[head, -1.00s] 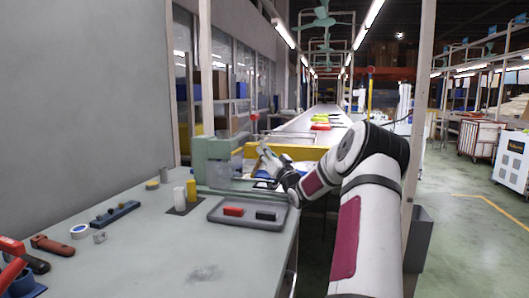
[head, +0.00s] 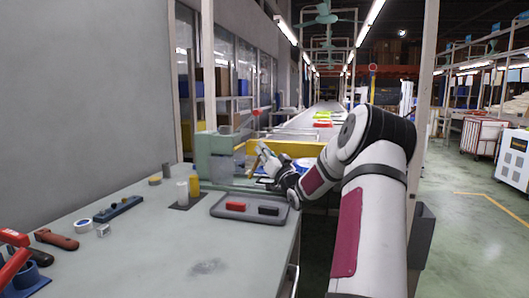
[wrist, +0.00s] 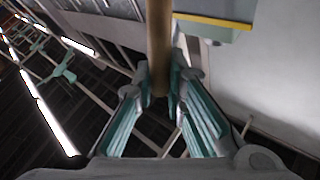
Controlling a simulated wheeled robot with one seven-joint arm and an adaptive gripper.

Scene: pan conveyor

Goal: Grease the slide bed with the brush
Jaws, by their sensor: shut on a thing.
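My gripper (head: 266,158) is over the far end of the bench, beside a pale green machine (head: 212,158). In the wrist view my gripper (wrist: 160,88) is shut on a round brown wooden handle (wrist: 159,35), taken to be the brush. The handle runs up out of that view, so its bristles do not show. A thin tan piece of the brush (head: 256,163) shows at the fingers in the head view. The slide bed seems to be the low part at the machine's foot, mostly hidden by my gripper; I cannot tell whether the brush touches it.
A grey tray (head: 222,213) holds a red block (head: 235,206) and a black block (head: 268,210). A white bottle (head: 182,193) and a yellow bottle (head: 194,186) stand left of it. Tools lie at the left edge. A yellow barrier (head: 310,150) is behind. The bench's front middle is clear.

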